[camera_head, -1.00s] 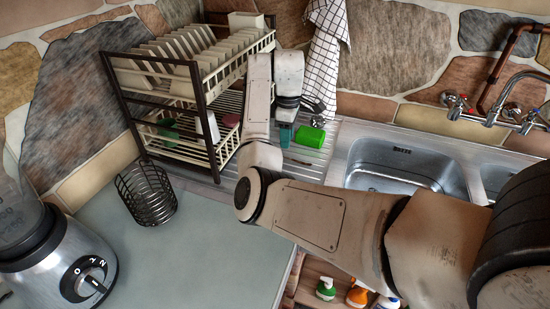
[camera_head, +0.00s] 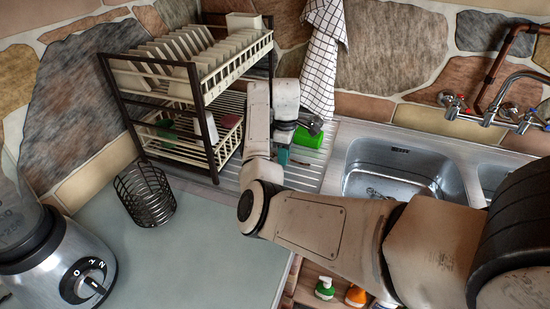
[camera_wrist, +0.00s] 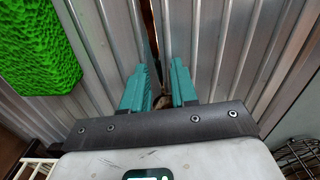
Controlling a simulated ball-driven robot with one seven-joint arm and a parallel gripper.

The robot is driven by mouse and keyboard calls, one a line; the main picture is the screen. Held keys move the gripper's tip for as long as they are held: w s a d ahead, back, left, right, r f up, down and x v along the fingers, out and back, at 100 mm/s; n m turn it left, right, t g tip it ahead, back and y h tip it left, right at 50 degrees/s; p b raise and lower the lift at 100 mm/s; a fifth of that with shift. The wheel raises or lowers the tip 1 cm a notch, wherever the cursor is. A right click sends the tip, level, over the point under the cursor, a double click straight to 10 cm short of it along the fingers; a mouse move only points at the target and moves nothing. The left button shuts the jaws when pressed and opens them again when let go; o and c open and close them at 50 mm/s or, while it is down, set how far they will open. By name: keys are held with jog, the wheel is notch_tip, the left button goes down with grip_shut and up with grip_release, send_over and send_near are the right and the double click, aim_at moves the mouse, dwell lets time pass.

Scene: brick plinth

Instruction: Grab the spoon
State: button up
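My gripper (camera_wrist: 159,88) is over the ribbed metal drainboard, with its two teal fingers apart. In the wrist view, a thin brown piece that looks like the spoon (camera_wrist: 153,38) lies along a groove, running down into the gap between the fingers. A paler brown part shows low between the fingers, but I cannot tell whether they touch it. In the head view, my gripper (camera_head: 283,157) is low over the drainboard. The spoon is mostly hidden or too small to make out there.
A green sponge (camera_wrist: 38,42) lies to the left in the wrist view; it also shows in the head view (camera_head: 308,138). A two-tier dish rack (camera_head: 208,135) with plates stands left of my gripper. The sink (camera_head: 392,170) is to the right. A wire basket (camera_head: 146,194) stands on the counter.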

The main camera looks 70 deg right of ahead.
grip_shut()
jog(key=shift+r, duration=0.15)
